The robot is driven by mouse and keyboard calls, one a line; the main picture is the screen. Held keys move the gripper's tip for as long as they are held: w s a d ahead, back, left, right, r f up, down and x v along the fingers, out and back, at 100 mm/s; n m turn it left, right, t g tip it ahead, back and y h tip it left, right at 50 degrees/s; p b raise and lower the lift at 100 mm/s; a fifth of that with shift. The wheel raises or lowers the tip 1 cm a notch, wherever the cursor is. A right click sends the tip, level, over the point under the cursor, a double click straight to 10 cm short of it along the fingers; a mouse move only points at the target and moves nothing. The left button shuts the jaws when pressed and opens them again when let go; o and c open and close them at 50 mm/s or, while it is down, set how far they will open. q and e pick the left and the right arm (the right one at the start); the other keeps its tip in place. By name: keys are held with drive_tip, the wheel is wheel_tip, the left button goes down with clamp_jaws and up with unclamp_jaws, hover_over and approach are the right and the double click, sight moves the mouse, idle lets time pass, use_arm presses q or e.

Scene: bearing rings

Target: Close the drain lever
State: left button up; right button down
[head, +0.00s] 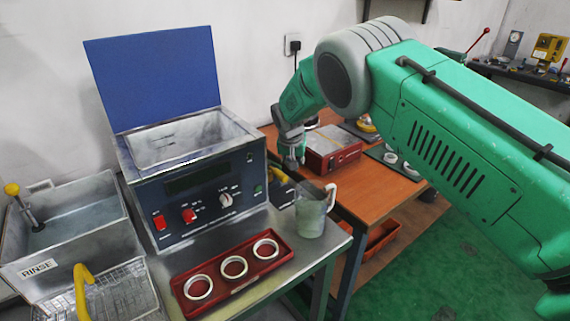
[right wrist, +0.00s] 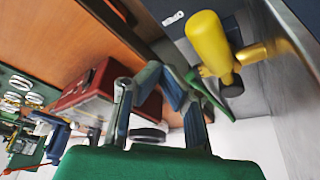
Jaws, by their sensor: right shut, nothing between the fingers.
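The drain lever is a yellow handle (right wrist: 208,42) on a brass-coloured valve (right wrist: 252,54) at the grey side of the cleaner. In the head view the cleaner (head: 210,205) is a metal box with a raised blue lid (head: 155,78), and a yellow part of the lever (head: 278,172) shows at its right side, partly behind my right gripper. My right gripper (head: 292,165) points down beside that side, shut and empty. In the right wrist view its fingers (right wrist: 160,78) are below and left of the yellow handle; contact is not clear. My left gripper is out of view.
A glass beaker (head: 311,215) stands close below my right gripper. A red tray (head: 232,270) with three rings lies in front of the cleaner. A rinse basin (head: 70,225) stands left. A red box (head: 332,150) sits on the wooden table (head: 375,195) behind.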

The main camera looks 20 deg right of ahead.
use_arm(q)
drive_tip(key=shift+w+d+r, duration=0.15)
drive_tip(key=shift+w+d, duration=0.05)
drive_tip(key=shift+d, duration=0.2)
use_arm(e)
wheel_tip(320, 180, up, 10)
drive_tip(key=a, duration=0.1)
drive_tip(key=shift+a+f, duration=0.25)
drive_tip(key=shift+a, duration=0.05)
